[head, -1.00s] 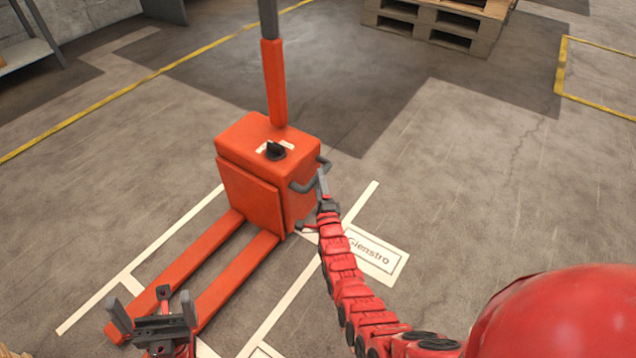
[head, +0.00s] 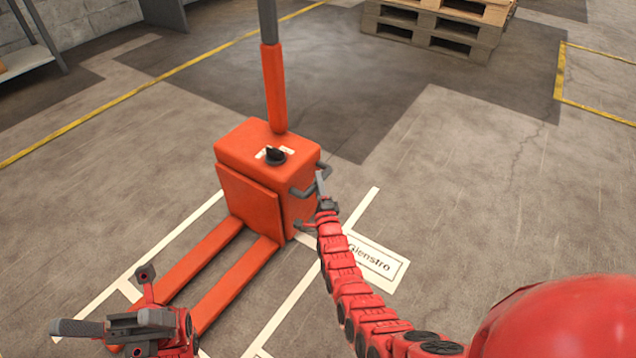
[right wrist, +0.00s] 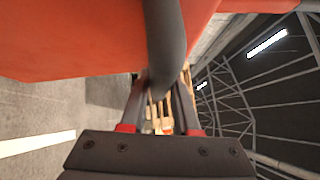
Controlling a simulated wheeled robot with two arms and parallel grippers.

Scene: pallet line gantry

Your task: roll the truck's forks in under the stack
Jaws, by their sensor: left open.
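The orange pallet truck (head: 250,195) stands on the floor at the middle left of the head view. Its two forks (head: 235,285) point toward the lower left. My right gripper (head: 318,190) is at the grey handle bar (head: 302,192) on the truck's right side. In the right wrist view the handle bar (right wrist: 166,45) runs between the fingers and fills the gap. My left gripper (head: 85,335) is open and empty above the fork tips, hiding part of them. A stack of wooden pallets (head: 445,42) stands at the top, its upper part out of frame.
White lines and a label plate (head: 375,260) mark the floor around the truck. Open floor lies between truck and pallets. A yellow line (head: 130,95) runs at left; a yellow-marked bay (head: 557,75) is at right. A shelf (head: 30,60) stands at upper left.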

